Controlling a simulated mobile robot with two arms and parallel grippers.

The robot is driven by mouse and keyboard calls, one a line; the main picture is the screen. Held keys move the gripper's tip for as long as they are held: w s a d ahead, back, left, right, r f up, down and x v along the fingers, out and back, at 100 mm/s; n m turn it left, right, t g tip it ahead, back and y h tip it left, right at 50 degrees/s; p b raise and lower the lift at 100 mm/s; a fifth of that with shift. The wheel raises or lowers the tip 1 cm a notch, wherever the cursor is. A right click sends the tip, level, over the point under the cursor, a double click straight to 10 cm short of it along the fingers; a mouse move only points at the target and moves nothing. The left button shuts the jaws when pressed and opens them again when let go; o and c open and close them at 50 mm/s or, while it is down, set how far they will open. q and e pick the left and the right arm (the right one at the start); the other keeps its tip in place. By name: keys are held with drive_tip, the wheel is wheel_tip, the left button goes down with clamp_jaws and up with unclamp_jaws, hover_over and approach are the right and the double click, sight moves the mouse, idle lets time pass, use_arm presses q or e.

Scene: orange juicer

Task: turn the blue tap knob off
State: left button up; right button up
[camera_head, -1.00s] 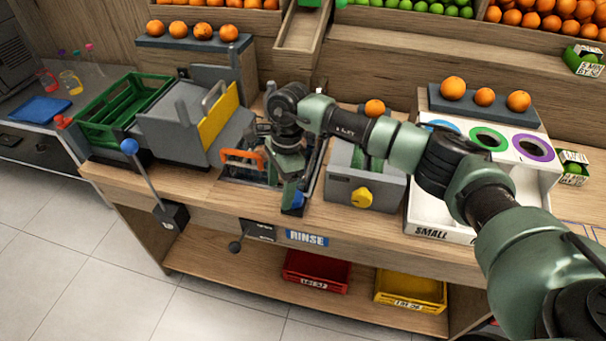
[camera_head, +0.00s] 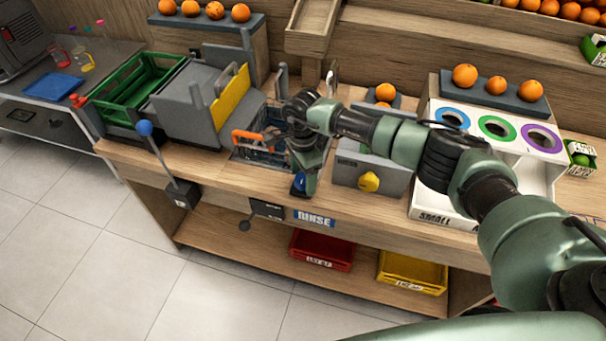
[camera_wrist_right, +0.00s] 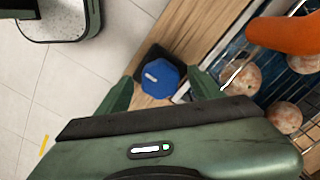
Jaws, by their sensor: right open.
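The blue tap knob (camera_wrist_right: 160,78) is a faceted blue piece with a small white mark, on a black mount by the counter's front edge. In the head view it shows as a small blue patch (camera_head: 299,181) above the RINSE label, partly covered by my gripper. My right gripper (camera_head: 306,184) points down at the knob. In the right wrist view its fingers (camera_wrist_right: 160,90) are spread, one on each side of the knob. I cannot tell whether either finger touches it. My left gripper is not in view.
An orange handle (camera_wrist_right: 285,34) and a basin with several oranges lie right beside the gripper. A blue-topped lever (camera_head: 145,128) rises at the left. The floor in front is clear.

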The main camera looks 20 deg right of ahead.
drive_tip(key=c, duration=1.4)
drive_tip(key=m+b, duration=0.2)
drive_tip(key=m, duration=0.1)
drive_tip(key=shift+w+f+m+b, duration=0.1)
drive_tip(key=shift+m+b, duration=0.2)
drive_tip(key=shift+b, duration=0.1)
drive_tip(key=m+b, duration=0.2)
drive_tip(key=m, duration=0.2)
drive_tip(key=shift+m, duration=0.3)
drive_tip(key=m+b, duration=0.2)
drive_tip(key=m, duration=0.3)
drive_tip(key=shift+b, duration=0.4)
drive_tip(key=m, duration=0.2)
drive_tip(key=m+b, duration=0.1)
drive_tip(key=m, duration=0.1)
drive_tip(key=shift+r+m, duration=0.2)
drive_tip(key=shift+m, duration=0.1)
